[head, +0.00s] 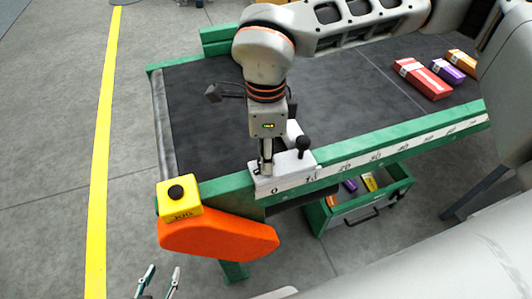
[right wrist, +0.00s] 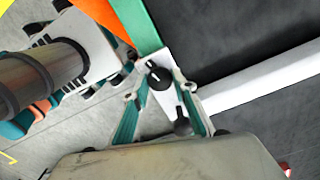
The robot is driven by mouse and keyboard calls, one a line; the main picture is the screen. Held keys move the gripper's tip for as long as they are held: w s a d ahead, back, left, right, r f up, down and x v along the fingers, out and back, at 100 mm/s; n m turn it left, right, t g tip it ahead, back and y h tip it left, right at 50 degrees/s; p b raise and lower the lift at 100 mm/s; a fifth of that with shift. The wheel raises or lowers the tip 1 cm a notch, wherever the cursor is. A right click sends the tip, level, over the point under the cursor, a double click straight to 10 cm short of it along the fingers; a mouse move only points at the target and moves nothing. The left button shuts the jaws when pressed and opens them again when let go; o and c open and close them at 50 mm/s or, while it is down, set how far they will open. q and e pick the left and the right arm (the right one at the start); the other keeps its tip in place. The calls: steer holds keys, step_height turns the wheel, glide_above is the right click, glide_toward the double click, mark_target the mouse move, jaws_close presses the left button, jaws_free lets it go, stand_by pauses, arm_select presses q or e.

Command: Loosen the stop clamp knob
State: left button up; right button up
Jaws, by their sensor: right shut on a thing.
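The white stop clamp (head: 288,181) sits on the numbered rail along the green frame's front edge, near the 0 mark. A black lever with a ball end (head: 303,143) stands on it. In the right wrist view, the round black knob (right wrist: 158,75) with a white mark lies between the fingertips of my right gripper (right wrist: 160,88). That gripper (head: 265,168) points down onto the clamp's left part and is shut on the knob. In the head view the knob is hidden behind it. My left gripper (head: 158,284) is low at the left, open and empty, away from the clamp.
A yellow JOG box (head: 180,202) with a black button and an orange guard (head: 218,236) are left of the clamp. Several cartons (head: 423,78) lie on the dark belt (head: 200,105) at the far right.

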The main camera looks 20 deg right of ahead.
steer(key=n, duration=0.4)
steer(key=shift+n, duration=0.3)
steer(key=n, duration=0.4)
stand_by(0.3)
steer(key=o, duration=1.1)
step_height(320, 180, up, 12)
steer(key=shift+r, duration=0.1)
